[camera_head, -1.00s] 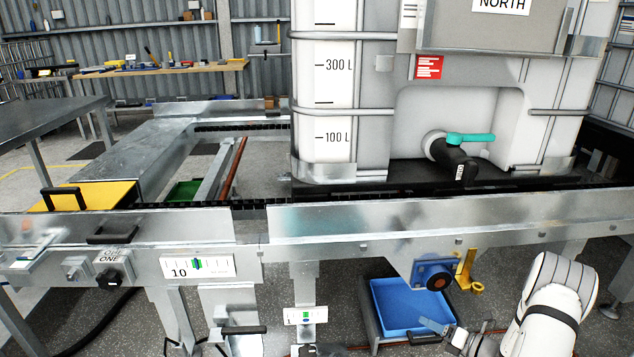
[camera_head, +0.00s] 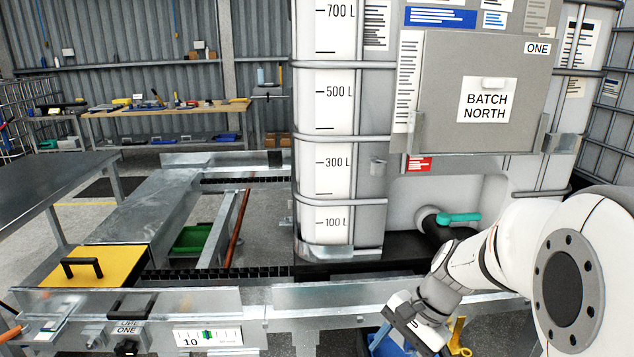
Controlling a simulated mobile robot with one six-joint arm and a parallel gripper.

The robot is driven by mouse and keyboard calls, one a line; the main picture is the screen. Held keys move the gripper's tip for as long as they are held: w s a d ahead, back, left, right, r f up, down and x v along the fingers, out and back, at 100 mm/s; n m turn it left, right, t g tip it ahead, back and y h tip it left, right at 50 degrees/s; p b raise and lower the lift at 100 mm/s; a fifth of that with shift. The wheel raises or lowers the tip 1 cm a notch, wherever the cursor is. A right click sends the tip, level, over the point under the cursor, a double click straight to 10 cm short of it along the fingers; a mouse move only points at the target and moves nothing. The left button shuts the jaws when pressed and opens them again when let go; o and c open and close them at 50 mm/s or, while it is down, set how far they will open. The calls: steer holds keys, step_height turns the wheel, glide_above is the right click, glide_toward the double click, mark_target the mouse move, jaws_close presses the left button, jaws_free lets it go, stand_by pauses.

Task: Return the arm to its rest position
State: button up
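My white arm reaches in from the right edge, and its forearm covers the lower right of the view. My gripper (camera_head: 402,322) is at the arm's lower end, in front of the conveyor's front rail. It is seen from behind and above, so its finger gap is hard to make out, and I cannot tell whether it holds anything. The large white tank (camera_head: 395,240) stands behind it on the dark conveyor bed. The tank's teal valve handle (camera_head: 458,218) lies just left of and behind my forearm.
The metal front rail (camera_head: 345,295) runs across below the tank. A blue bin (camera_head: 385,343) is partly hidden below my gripper, with a yellow hook (camera_head: 459,338) beside it. A yellow cover with a black handle (camera_head: 85,272) is at the left. A green tray (camera_head: 190,239) lies beyond the rail.

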steer(key=s+r+n+t+h+p, duration=0.1)
steer(key=s+r+n+h+p, duration=0.1)
steer(key=r, duration=0.5)
steer(key=s+d+r+n+t+h+p, duration=0.1)
steer(key=s+r+n+t+h+p, duration=0.1)
steer(key=s+r+n+p, duration=0.3)
steer(key=s+r+n+h, duration=0.1)
steer(key=n, duration=0.1)
steer(key=shift+s+d+r+n, duration=0.25)
steer(key=shift+s+r+n, duration=0.05)
steer(key=shift+r, duration=0.1)
stand_by(1.0)
